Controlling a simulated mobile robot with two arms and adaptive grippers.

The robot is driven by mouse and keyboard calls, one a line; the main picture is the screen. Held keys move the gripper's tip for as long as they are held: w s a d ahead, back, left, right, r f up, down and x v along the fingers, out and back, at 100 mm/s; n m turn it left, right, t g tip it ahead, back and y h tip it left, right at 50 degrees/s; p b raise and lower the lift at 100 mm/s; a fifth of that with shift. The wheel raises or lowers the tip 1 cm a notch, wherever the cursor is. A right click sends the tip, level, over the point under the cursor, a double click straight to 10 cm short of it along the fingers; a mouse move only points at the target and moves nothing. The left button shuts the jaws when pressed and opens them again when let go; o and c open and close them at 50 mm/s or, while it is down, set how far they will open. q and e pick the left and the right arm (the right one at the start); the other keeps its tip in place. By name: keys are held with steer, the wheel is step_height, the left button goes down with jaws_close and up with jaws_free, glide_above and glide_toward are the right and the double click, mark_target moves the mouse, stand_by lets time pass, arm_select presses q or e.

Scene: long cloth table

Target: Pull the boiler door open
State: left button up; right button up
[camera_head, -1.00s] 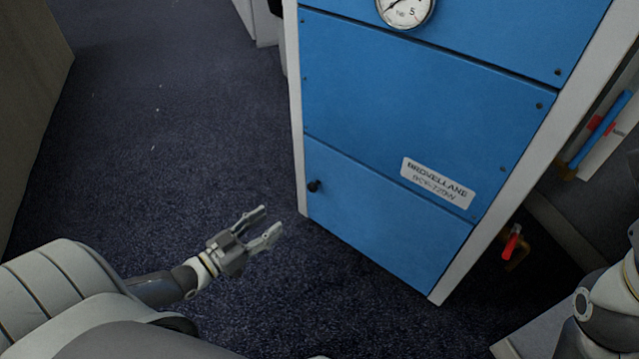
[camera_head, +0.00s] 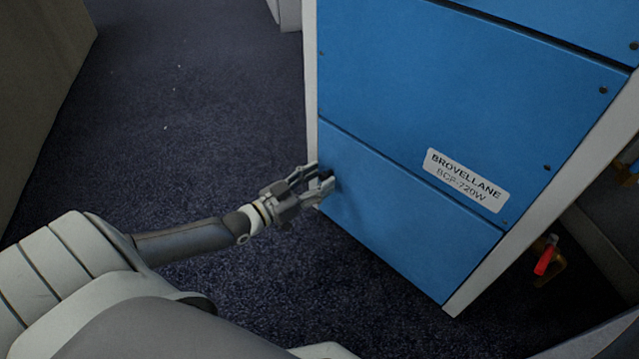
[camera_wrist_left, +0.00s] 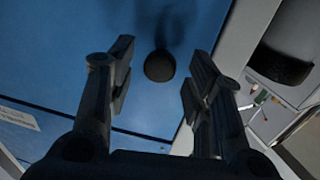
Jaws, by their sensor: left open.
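The boiler door (camera_head: 400,215) is the lower blue panel of the boiler cabinet, and it looks flush with the front. Its round black knob (camera_wrist_left: 160,66) shows in the left wrist view, on the blue panel (camera_wrist_left: 60,45). In the head view the knob is mostly hidden by my left gripper (camera_head: 322,177). My left gripper is open at the door's left edge. In the left wrist view its two fingers (camera_wrist_left: 158,85) stand on either side of the knob, with gaps on both sides. My right gripper is out of view.
A label plate (camera_head: 467,181) is on the cabinet front near the door's upper edge. A red-handled valve (camera_head: 546,255) is at the cabinet's lower right. Dark carpet (camera_head: 190,120) lies free left of the cabinet, with a grey-brown panel (camera_head: 40,90) at far left.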

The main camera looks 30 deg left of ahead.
arm_select(q)
steer(key=shift+w+d, duration=0.15)
steer(key=shift+w, duration=0.25)
jaws_close()
